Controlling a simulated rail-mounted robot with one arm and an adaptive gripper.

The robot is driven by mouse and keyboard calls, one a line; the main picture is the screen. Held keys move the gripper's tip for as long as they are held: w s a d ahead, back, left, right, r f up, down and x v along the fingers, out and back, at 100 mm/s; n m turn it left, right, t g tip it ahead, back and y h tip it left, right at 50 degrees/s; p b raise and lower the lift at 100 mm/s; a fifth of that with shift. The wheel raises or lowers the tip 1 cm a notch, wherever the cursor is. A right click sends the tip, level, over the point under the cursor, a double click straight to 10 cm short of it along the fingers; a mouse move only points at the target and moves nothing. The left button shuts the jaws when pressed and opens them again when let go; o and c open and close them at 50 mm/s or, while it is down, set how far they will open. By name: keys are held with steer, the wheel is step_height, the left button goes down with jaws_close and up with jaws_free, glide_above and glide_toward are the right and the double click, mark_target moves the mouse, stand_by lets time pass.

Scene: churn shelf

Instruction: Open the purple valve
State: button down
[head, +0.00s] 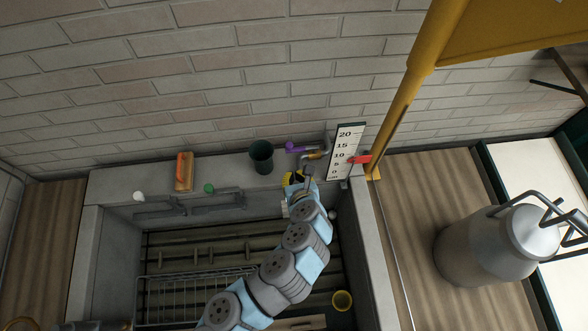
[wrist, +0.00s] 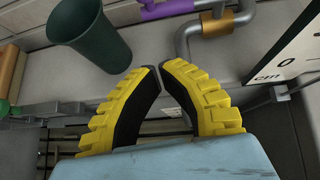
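The purple valve (head: 293,147) is a small purple handle on the ledge at the foot of the brick wall, beside a brass-coloured pipe fitting (head: 314,155). In the wrist view the purple valve (wrist: 165,9) is at the top edge and partly cut off. My gripper (head: 293,178) has yellow and black fingers and is just in front of the pipe, below the purple valve in the head view. In the wrist view my gripper (wrist: 158,67) has its fingertips nearly together with nothing between them. It does not touch the valve.
A dark green cup (head: 261,157) stands left of the valve. A white scale board (head: 346,152) and a red handle (head: 360,159) are to the right, near a yellow post (head: 397,120). The stone sink (head: 120,265) lies below. A metal churn (head: 480,245) stands far right.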

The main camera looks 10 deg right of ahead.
steer(key=p+v, duration=0.3)
steer(key=v, duration=0.3)
steer(key=shift+s+a+r+p, duration=0.15)
steer(key=shift+s+p, duration=0.05)
steer(key=shift+p, duration=0.1)
